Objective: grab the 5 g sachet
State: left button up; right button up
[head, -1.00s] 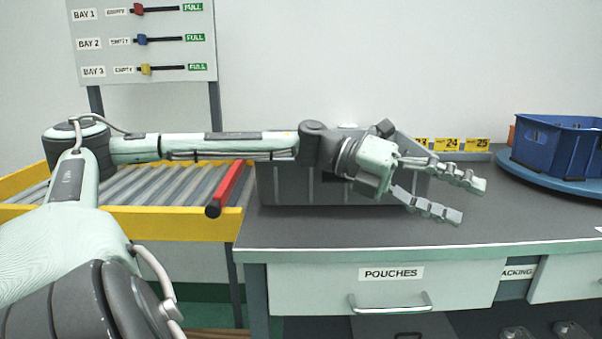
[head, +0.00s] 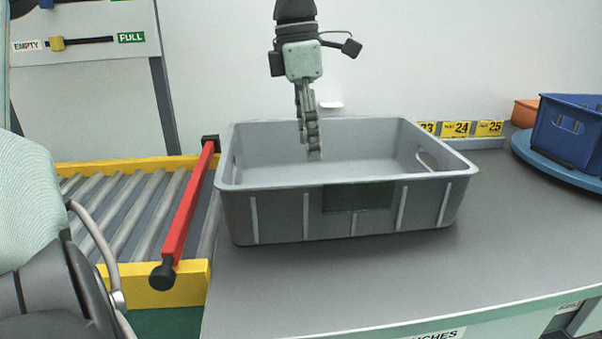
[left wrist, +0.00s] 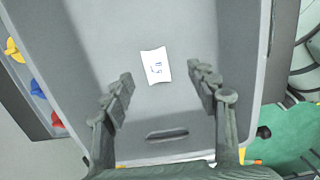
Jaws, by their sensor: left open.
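The sachet (left wrist: 156,66) is a small white packet with blue marking that seems to read "5 g". It lies flat on the floor of the grey crate (head: 280,215), which stands on the bench. The crate's front wall hides the sachet in the head view. My left gripper (head: 312,154) points down into the crate from above. In the left wrist view its two fingers (left wrist: 160,84) are spread wide and empty, with the sachet beyond them, between and slightly past the tips. My right gripper is not in view.
A roller conveyor (head: 130,205) with a red bar (head: 188,205) across its end is left of the crate. A blue bin (head: 568,133) stands on a blue round stand at the far right. The grey bench (head: 500,235) is clear right of the crate.

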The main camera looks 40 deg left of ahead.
pick_arm(q)
jog(key=shift+a+f+g+y, duration=0.4)
jog(key=shift+a+f, duration=0.1)
jog(key=shift+a, duration=0.05)
jog(key=shift+a+f, duration=0.15)
jog(key=shift+f, duration=0.2)
notch_tip(320, 180, down, 7)
jog(key=shift+s+p, duration=0.1)
jog(key=shift+p, duration=0.35)
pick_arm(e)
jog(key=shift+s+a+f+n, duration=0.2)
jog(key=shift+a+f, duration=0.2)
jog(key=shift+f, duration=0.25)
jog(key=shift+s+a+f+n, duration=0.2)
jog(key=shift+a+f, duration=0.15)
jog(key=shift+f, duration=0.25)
pick_arm(q)
jog(key=shift+c, duration=0.3)
jog(key=c, duration=1)
